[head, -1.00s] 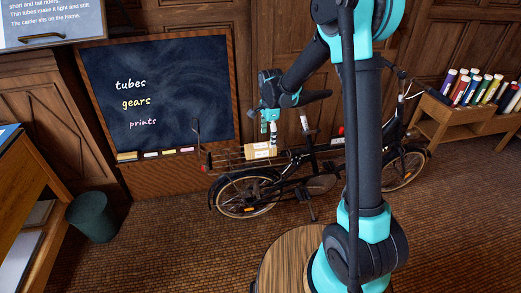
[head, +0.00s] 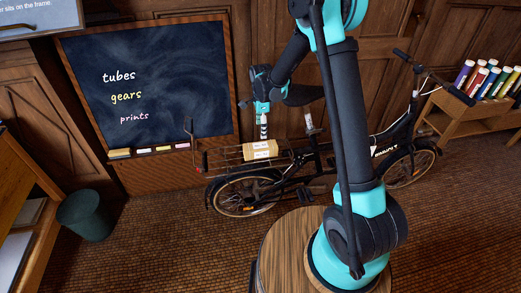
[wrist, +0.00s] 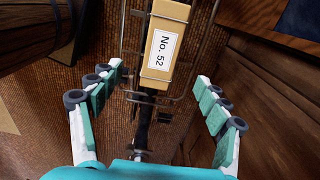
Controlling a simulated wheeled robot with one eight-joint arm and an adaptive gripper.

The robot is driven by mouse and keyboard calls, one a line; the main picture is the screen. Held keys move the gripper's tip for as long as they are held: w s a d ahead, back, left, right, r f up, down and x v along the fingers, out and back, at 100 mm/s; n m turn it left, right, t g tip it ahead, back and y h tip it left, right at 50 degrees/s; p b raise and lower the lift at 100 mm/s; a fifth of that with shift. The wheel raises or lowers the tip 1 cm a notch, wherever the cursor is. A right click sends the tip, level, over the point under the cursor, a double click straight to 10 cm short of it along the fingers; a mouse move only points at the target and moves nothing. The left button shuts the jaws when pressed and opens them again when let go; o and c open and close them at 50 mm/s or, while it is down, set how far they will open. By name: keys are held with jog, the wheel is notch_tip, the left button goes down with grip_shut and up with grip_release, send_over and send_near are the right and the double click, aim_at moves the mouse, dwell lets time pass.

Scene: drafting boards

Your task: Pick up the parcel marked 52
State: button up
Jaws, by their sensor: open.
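The parcel marked 52 (head: 260,150) is a tan box with a white label. It sits on the rear carrier (head: 225,154) of a black bicycle (head: 300,165). In the wrist view the parcel (wrist: 179,27) shows its "No. 52" label, at the top middle, beyond my fingertips. My gripper (head: 263,128) points down above the parcel in the head view. In the wrist view my gripper (wrist: 158,82) is open and empty, with its fingers wide apart on either side of the carrier's line.
A chalkboard (head: 145,90) with chalk on its ledge hangs behind the bicycle. A dark bin (head: 88,214) stands at the left. A wooden rack (head: 470,118) of coloured tubes stands at the right. Wire rails (wrist: 150,98) border the carrier.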

aim_at(260, 145)
notch_tip(260, 145, down, 8)
jog(key=shift+r, duration=0.25)
jog(key=shift+w+a+f, duration=0.1)
jog(key=shift+f, duration=1.25)
jog(key=shift+a+f, duration=0.1)
jog(key=shift+f, duration=1.2)
jog(key=shift+c, duration=0.6)
jog(key=c, duration=1.5)
jog(key=shift+r, duration=0.1)
